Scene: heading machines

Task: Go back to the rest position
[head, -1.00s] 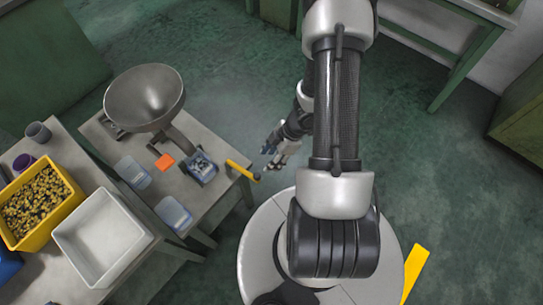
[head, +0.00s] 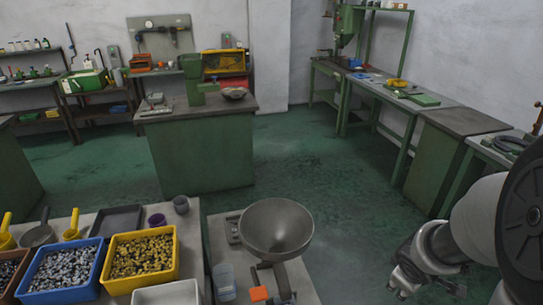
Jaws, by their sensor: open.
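My gripper (head: 402,283) is at the lower right of the head view, beside my arm. Its fingers are apart and nothing shows between them. It is over the green floor (head: 335,200), to the right of the table with the metal bowl (head: 276,228), and touches nothing that I can see. Part of my arm is cut off by the right edge of the picture.
A yellow bin (head: 170,272), a blue bin (head: 40,290) and a white bin (head: 165,293) stand on the table at lower left. A green machine bench (head: 205,155) stands behind. Workbenches (head: 460,121) line the right wall. Open floor lies between.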

